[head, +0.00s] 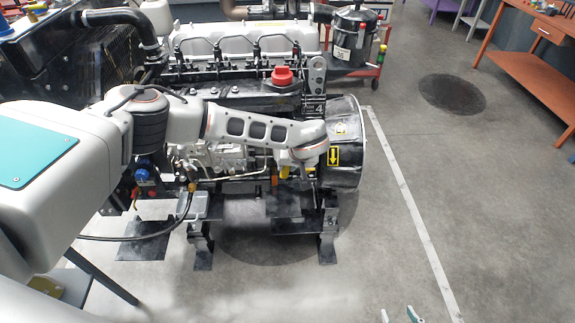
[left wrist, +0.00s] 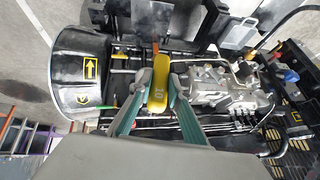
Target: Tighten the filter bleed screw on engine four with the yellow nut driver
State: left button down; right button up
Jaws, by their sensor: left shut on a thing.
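Engine four (head: 230,88) stands on black feet, with a "4" on a plate at its right end; it also shows in the left wrist view (left wrist: 215,85). My left gripper (left wrist: 157,82) is shut on the yellow nut driver (left wrist: 158,93), marked "10", over the engine's side. In the head view my left wrist covers most of that spot; only a bit of yellow (head: 284,172) shows below it. The filter bleed screw cannot be made out, so contact with the driver cannot be told. My right gripper (head: 400,315) shows only its fingertips, apart and empty, at the bottom edge.
A black cylinder (head: 347,145) with a yellow arrow label closes the engine's right end. A black hose (head: 180,212) hangs at the front left. A red cart (head: 355,72) stands behind, an orange bench (head: 530,70) at the right. The floor right of the engine is clear.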

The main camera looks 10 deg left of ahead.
pick_arm(q)
jog(key=shift+s, duration=0.2)
jog(key=shift+s+d, duration=0.25)
jog(key=shift+s, duration=0.45)
dwell(0.3)
